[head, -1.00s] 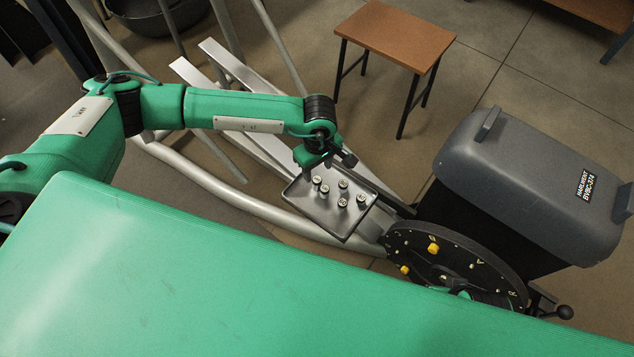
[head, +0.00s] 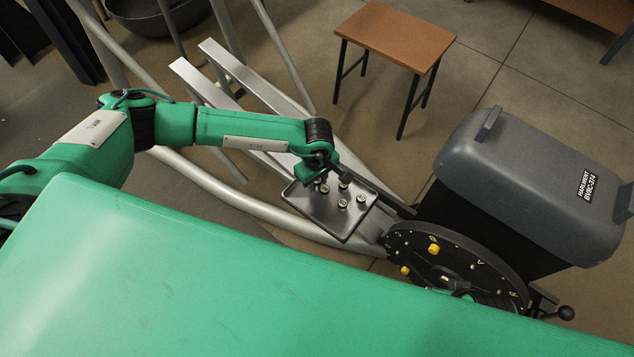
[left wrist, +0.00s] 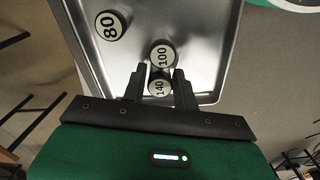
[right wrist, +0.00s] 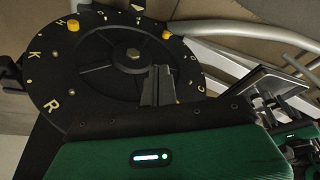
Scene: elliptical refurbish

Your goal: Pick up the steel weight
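Several small round steel weights stand on a metal tray (head: 328,222) in the head view. In the left wrist view one weight marked 140 (left wrist: 160,87) is between the fingers of my left gripper (left wrist: 159,82), which is open around it with small gaps at the sides. A weight marked 100 (left wrist: 162,54) stands just beyond, and one marked 80 (left wrist: 110,25) is farther off to the left. In the head view my left gripper (head: 318,181) is over the tray's upper left part and hides some weights. My right gripper (right wrist: 156,82) has its fingers together before a dark wheel, with nothing seen between them.
The dark lettered wheel (head: 408,240) with yellow knobs is right of the tray. A grey bin-like housing (head: 530,185) stands behind it. Grey metal rails (head: 215,180) run below the tray. A brown stool (head: 395,32) stands at the back.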

